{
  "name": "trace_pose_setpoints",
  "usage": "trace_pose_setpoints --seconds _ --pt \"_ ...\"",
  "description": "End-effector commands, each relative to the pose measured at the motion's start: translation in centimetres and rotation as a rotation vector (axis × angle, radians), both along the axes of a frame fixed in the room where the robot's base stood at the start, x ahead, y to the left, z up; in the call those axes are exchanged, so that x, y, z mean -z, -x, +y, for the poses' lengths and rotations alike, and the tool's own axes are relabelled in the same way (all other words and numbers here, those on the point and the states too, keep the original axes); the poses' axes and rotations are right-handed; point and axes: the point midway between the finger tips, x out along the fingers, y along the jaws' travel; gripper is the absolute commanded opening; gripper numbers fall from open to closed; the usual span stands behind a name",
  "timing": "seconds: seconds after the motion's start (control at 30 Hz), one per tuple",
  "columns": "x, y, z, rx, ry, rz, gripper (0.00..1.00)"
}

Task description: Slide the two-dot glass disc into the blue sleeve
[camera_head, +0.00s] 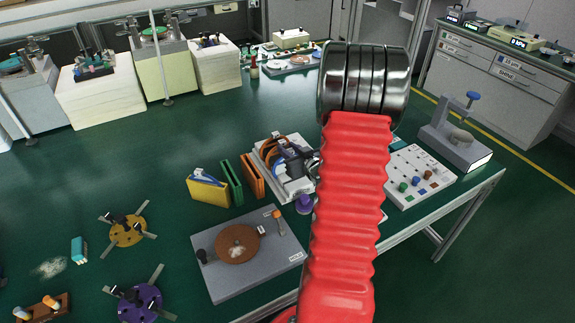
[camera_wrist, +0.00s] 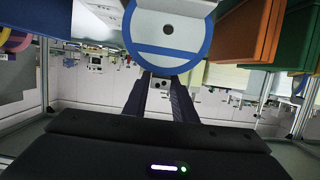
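In the wrist view a round disc (camera_wrist: 168,44) with a pale face, a blue rim and a blue bar across it fills the top middle. One dark dot shows near its centre; I cannot make out its full marking. My gripper (camera_wrist: 162,80) has its two dark fingers at the disc's lower edge, on a small grey tab with dark marks. The fingers appear closed on this tab.
A green sleeve (camera_head: 233,182) and an orange sleeve (camera_head: 252,177) stand beside the yellow one. Close by are a tray with cables (camera_head: 287,168), a grey plate with a brown disc (camera_head: 237,243) and a peg board (camera_head: 419,177). My arm covers the bench's middle.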

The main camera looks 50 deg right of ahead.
Motion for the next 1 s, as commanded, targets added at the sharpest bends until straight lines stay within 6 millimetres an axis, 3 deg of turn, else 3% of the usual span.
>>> trace_pose_setpoints --seconds 0.1,0.67,1.0 --pt "0.8 0.3 0.3 0.001 -0.010 0.016 0.00" --pt "1.0 0.4 0.4 -0.001 -0.016 0.021 0.00" --pt "-2.2 0.3 0.3 -0.001 -0.008 0.014 0.00"
